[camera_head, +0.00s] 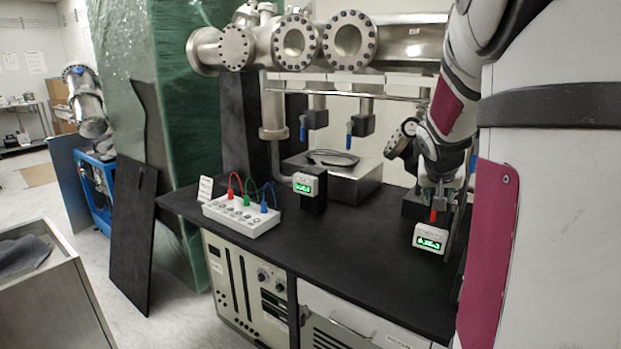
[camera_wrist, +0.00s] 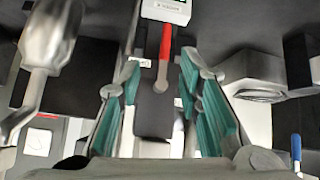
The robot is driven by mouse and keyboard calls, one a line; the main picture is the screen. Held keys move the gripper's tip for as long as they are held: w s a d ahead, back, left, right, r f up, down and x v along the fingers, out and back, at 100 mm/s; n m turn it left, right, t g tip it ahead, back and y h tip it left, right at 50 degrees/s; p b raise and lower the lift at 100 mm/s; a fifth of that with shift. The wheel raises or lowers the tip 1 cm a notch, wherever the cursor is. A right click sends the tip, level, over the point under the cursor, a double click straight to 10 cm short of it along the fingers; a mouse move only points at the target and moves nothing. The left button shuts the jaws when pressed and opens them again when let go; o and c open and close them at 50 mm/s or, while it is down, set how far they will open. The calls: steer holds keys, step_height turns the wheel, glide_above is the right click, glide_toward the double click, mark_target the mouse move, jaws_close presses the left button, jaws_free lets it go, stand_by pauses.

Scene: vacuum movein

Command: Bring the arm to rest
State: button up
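My gripper (camera_head: 441,190) hangs fingers down over the right side of the black bench (camera_head: 340,255) in the head view. In the wrist view its two teal-padded fingers (camera_wrist: 159,72) are apart, with nothing clamped between them. A red-handled part (camera_wrist: 165,40) with a grey rod lies in line with the gap between the fingers. The same red part (camera_head: 433,216) shows just below my gripper in the head view, behind a small white box with a green display (camera_head: 430,239). I cannot tell how far the fingers are from it. My arm comes down from the upper right.
Steel vacuum pipework (camera_head: 290,45) with blue-handled valves (camera_head: 349,135) stands over the bench. A white box with red, green and blue plugs (camera_head: 242,216) and a second green display (camera_head: 305,184) stand left of middle. The bench front middle is clear.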

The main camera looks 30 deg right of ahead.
steer(key=a+r+n+t+y+p, duration=0.1)
steer(key=a+r+n+y+p, duration=0.15)
steer(key=a, duration=1.35)
steer(key=s+a+r+n+y+p, duration=0.1)
steer(key=s+a+n, duration=0.3)
steer(key=s+a, duration=0.4)
steer(key=s+a+n+g+y+p, duration=0.1)
steer(key=s+a+n+y, duration=0.3)
steer(key=s+a, duration=0.5)
steer(key=a, duration=0.8)
steer(key=shift+a+r, duration=0.25)
steer(key=shift+r, duration=0.1)
steer(key=shift+s, duration=0.1)
